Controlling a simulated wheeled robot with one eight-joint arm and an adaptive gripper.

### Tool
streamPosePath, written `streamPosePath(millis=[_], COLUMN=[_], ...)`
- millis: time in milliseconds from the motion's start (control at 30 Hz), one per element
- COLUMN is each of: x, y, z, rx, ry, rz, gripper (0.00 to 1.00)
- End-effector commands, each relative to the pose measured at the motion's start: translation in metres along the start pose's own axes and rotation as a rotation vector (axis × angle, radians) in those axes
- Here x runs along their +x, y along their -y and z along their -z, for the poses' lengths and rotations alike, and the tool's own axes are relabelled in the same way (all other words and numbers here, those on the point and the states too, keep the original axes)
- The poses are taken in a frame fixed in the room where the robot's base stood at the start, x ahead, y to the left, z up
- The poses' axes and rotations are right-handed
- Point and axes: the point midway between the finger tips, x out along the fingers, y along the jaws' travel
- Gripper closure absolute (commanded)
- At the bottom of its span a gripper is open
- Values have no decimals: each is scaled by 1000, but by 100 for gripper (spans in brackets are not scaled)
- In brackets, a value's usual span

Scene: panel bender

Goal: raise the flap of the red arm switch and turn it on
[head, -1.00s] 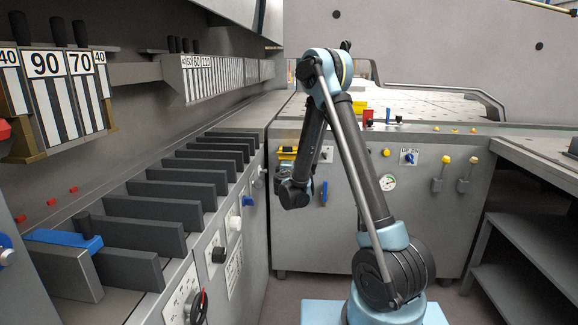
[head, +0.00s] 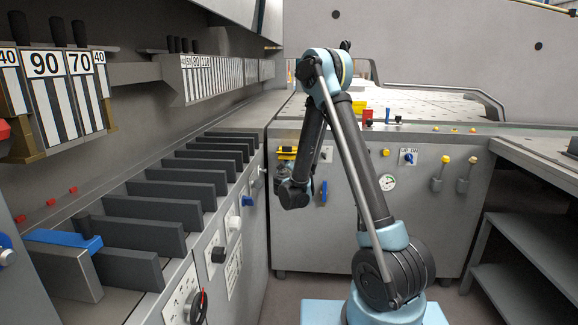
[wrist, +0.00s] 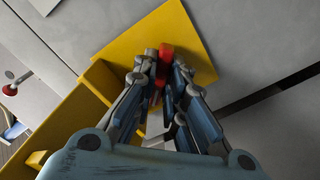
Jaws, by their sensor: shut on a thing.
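A red part (wrist: 166,52), which looks like the red switch's flap or lever, stands against a yellow plate (wrist: 195,30) in the wrist view. My gripper (wrist: 163,68) has its two fingertips on either side of the red part and is shut on it. The fingers hide its lower end, so I cannot tell how far the flap is raised or how the switch is set. In the head view the yellow mount (head: 287,151) shows beside my wrist, at the left end of the rear cabinet. My gripper's fingertips are hidden there behind my arm.
A yellow side wall (wrist: 65,125) runs close to my gripper in the wrist view. A smaller red knob (wrist: 10,89) is at the far left. In the head view, a rear cabinet (head: 340,235) and slotted bench (head: 215,220) flank my arm.

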Motion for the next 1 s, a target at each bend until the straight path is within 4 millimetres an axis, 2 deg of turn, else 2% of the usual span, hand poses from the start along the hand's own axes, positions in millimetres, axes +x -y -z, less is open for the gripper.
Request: streamPosePath(millis=[200, 500, 1000], x=[1, 1, 1], y=[0, 0, 1], z=[-1, 0, 0], rx=[195, 399, 517], ry=[3, 2, 1], rz=[-1, -1, -1], gripper=[100, 100, 100])
